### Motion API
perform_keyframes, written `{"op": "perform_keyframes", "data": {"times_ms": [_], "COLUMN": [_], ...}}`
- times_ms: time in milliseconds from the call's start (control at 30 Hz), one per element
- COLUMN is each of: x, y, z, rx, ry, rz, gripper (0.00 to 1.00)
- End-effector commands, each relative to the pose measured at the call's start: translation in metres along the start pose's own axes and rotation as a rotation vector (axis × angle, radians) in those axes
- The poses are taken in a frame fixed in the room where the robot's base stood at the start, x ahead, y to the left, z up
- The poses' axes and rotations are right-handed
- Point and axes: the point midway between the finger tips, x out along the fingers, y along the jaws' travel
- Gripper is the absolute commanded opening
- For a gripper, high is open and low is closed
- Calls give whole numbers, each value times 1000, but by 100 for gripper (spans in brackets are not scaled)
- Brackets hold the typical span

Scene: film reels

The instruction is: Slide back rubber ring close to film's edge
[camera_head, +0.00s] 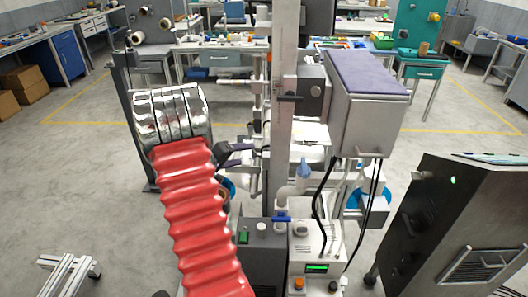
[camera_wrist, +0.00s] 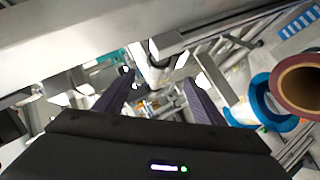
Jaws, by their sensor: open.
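My gripper (camera_wrist: 158,82) shows in the wrist view as two dark purple fingers spread apart, with nothing between them. In the head view the gripper (camera_head: 238,150) is partly hidden behind my arm, beside the machine's upright column. A blue ring (camera_wrist: 262,98) is at the right of the wrist view, next to a brown hollow roll (camera_wrist: 277,86), outside the fingers. In the head view part of this blue ring (camera_head: 231,187) shows low behind my arm. I cannot tell whether it is the rubber ring. I cannot make out the film's edge.
The machine's metal column (camera_head: 283,120) stands close right of my gripper. A grey box with a purple top (camera_head: 368,75) and a blue reel (camera_head: 364,200) are farther right. A dark cabinet (camera_head: 450,230) stands at the right. Open floor (camera_head: 70,190) lies left.

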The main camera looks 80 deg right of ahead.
Motion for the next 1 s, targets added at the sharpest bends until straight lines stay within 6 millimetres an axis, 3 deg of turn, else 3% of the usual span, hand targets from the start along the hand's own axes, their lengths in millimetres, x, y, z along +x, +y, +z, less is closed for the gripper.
{"op": "perform_keyframes", "data": {"times_ms": [267,467,1000], "x": [0,11,91], "y": [0,0,0], "z": [0,0,1], "rx": [0,1,1], "ry": [0,-1,-3], "rz": [-1,-1,-1], "gripper": [63,63,63]}}
